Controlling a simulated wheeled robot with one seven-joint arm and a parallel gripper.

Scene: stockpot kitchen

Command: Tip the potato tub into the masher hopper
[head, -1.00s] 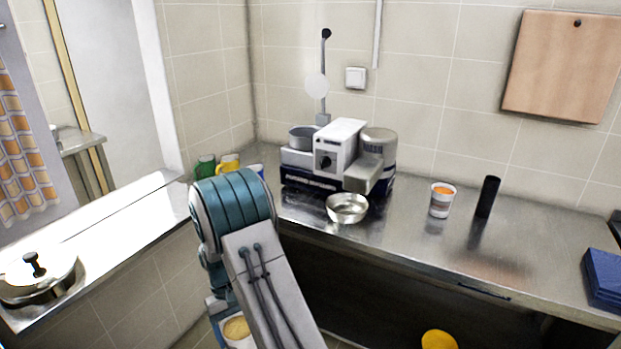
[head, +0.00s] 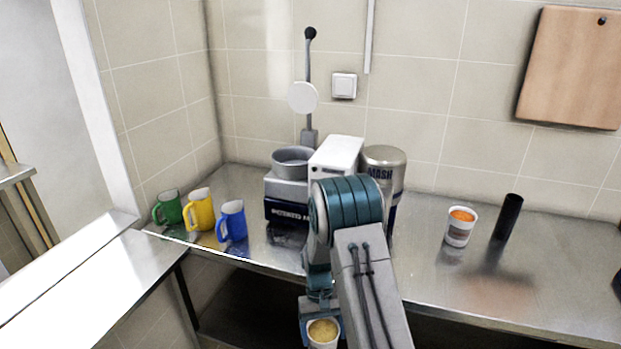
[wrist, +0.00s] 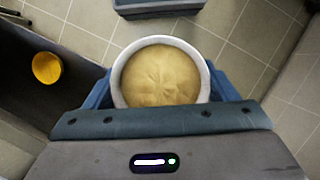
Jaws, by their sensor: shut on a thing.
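The potato tub (head: 324,345) is a white round tub full of pale yellow mash. It is low at the bottom of the head view, and from above in the wrist view (wrist: 160,40). My gripper (head: 320,316) is shut on it, with a blue finger on either side of the tub; it looks upright. The masher (head: 334,156) stands on the steel counter behind my arm. Its grey round hopper (head: 292,163) is on its left, under a lever with a white disc. My arm hides the masher's front right. The tub is lower than the counter top and in front of it.
Green (head: 168,208), yellow (head: 200,210) and blue (head: 232,221) mugs stand left of the masher. A tub with orange contents (head: 460,227) and a black cylinder (head: 508,217) stand right.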

